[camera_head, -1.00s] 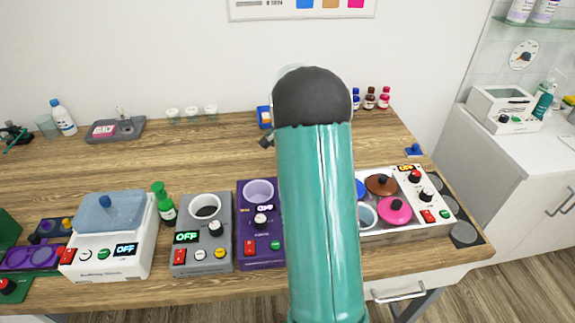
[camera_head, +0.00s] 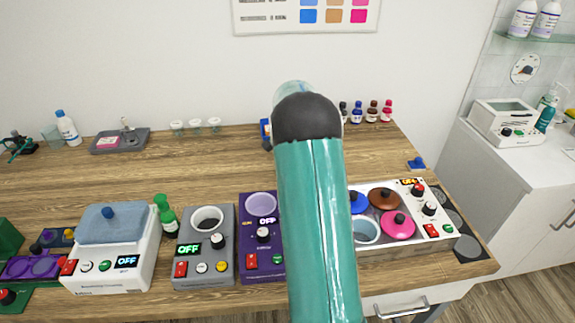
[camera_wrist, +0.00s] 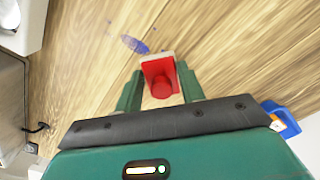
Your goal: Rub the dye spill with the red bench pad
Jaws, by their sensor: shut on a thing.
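In the wrist view the red bench pad (camera_wrist: 162,82), a red block with a round red knob and a pale far edge, sits between the fingers of my gripper (camera_wrist: 161,88). The gripper is shut on it. The dye spill (camera_wrist: 135,44), a blue-purple smear on the wood, lies just beyond the pad, up and a little left, with a small gap in the picture. I cannot tell whether the pad touches the table. In the head view my arm hides the gripper, pad and spill.
A blue and orange item (camera_wrist: 284,119) lies right of my gripper. On the wooden table (camera_head: 60,180), a white device (camera_head: 110,260), grey device (camera_head: 203,250), purple device (camera_head: 262,265) and a unit with coloured lids (camera_head: 400,245) line the front. Several small bottles (camera_head: 372,112) stand at the back.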

